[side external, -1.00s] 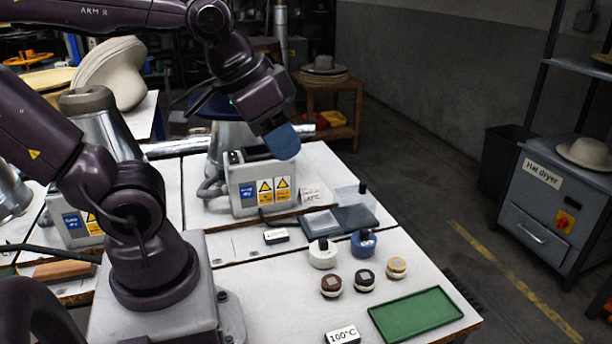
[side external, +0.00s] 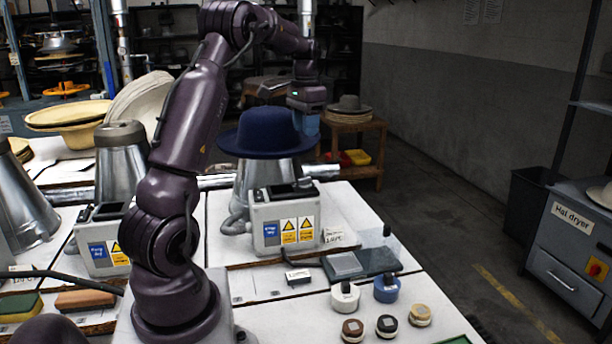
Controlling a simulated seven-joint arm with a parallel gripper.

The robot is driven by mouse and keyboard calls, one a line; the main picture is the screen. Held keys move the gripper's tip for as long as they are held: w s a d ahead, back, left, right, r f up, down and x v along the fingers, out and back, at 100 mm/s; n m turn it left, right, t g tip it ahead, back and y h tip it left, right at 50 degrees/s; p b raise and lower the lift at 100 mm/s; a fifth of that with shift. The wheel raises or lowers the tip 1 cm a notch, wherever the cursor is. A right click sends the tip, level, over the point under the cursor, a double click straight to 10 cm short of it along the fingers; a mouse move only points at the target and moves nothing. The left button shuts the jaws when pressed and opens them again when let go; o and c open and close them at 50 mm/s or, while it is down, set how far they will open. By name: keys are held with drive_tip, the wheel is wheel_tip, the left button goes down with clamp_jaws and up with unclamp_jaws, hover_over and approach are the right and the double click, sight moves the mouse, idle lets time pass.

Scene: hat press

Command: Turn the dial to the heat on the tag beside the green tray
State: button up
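The green tray (side external: 458,341) shows only as a sliver at the bottom edge; the tag beside it is out of view. A grey press control box (side external: 283,222) with blue and yellow warning labels stands mid-table. I cannot make out a dial or its setting. A white card (side external: 341,238) with small print lies at the box's right side. My gripper (side external: 308,127), with a blue end, is above and behind the box, at the right side of a dark blue hat (side external: 265,132) on a metal cone. I cannot tell whether its fingers are open or touch the hat.
White (side external: 345,297) and blue (side external: 387,288) round pots stand front right, with several small round tins (side external: 387,326) before them. A dark flat pad (side external: 362,262) lies behind them. A second box and cone (side external: 119,160) are at left.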

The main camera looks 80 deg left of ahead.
sight(306, 178)
wheel_tip(306, 178, down, 13)
drive_tip(key=shift+d+f, duration=0.1)
idle(0.4)
clamp_jaws()
